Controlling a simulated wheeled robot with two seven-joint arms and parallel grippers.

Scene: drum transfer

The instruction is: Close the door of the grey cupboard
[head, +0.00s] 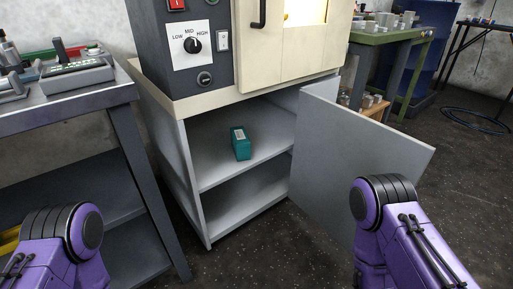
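The grey cupboard (187,178) stands below a machine in the middle of the head view. Its door (360,165) is wide open, hinged on the right side and swung out toward the right front. A teal box (241,146) with a pale label stands on the cupboard's upper shelf. The lower shelf looks empty. A purple arm of mine comes in at the lower left and another at the lower right, the right one in front of the door's lower outer part. Neither gripper shows. I cannot tell whether the right arm touches the door.
A dark metal bench (60,110) with devices on it stands at the left, close to the cupboard. A green workbench (388,36) with metal parts is behind the door at the right. A black cable (475,120) lies on the floor. The floor before the cupboard is clear.

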